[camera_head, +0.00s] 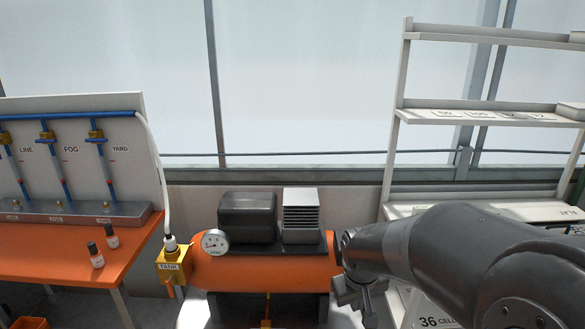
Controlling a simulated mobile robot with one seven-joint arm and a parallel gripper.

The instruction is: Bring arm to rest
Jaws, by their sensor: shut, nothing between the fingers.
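My arm (440,245) reaches in from the lower right, dark grey, and ends in front of the right end of the orange compressor tank. My gripper (352,292) hangs below the wrist, small and dark, partly hard to make out against the things behind it. It is shut with nothing held. The arm hides part of the shelf's lower right area.
The orange tank (265,272) carries a gauge (215,242) and a yellow TANK valve (173,266) with a white hose. An orange bench (60,262) at left holds two small bottles (96,255) (112,236) and a pipe panel (75,165). A white shelf (397,130) stands right.

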